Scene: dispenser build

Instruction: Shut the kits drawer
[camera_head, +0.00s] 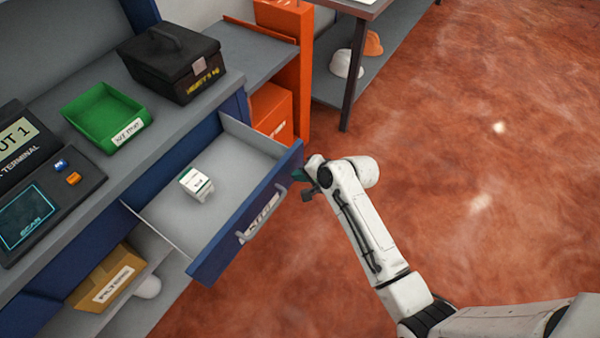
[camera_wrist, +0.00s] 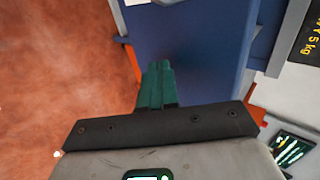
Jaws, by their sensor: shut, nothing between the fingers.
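The kits drawer (camera_head: 165,215) is pulled out from the blue cabinet below the counter. Its blue front (camera_head: 215,262) carries a grey handle (camera_head: 270,215) and a white label that reads as KITS. A small white and green box (camera_head: 196,184) lies inside the drawer. My gripper (camera_head: 303,172) is beside the right end of the drawer front, on its outer side. In the wrist view, the green fingers (camera_wrist: 157,82) are together and empty, over a blue panel (camera_wrist: 200,45). I cannot tell whether they touch it.
On the counter are a green tray (camera_head: 104,116), a black case (camera_head: 172,64) and a terminal (camera_head: 45,195). An orange shelf unit (camera_head: 293,60) stands just beyond the drawer. A cardboard box (camera_head: 107,279) sits on a shelf below. The red floor at right is clear.

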